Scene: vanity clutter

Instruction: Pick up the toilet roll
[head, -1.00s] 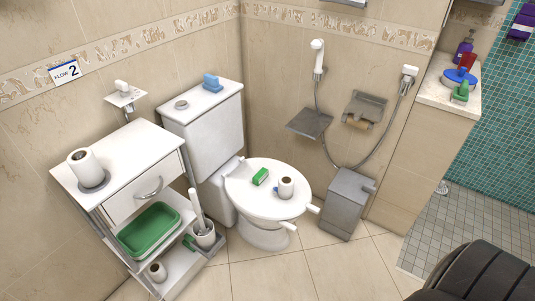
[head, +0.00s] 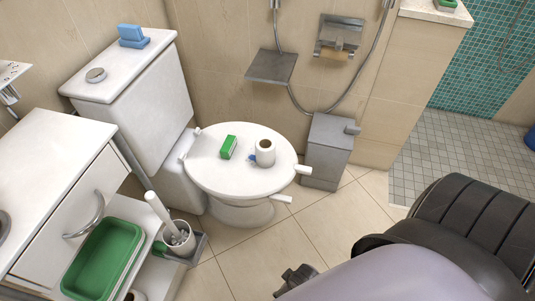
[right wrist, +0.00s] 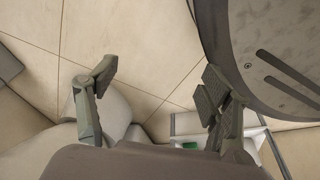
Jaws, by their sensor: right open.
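A white toilet roll (head: 265,153) stands upright on the closed white toilet lid (head: 215,180), right of a green and white box-shaped item (head: 228,147). A small blue item (head: 252,157) shows beside the roll's base. My right gripper (head: 297,279) shows partly at the bottom of the head view, low and in front of the toilet, apart from the roll. In the right wrist view my right gripper (right wrist: 157,84) is open, with only floor between its fingers. The roll cannot be made out there. My left gripper is not in view.
A white cabinet (head: 45,150) with a green tray (head: 105,260) stands at left, beside a brush holder (head: 178,238). A grey bin (head: 328,150) stands right of the toilet. A blue sponge-like item (head: 132,36) sits on the cistern. Tiled floor (head: 235,265) in front is clear.

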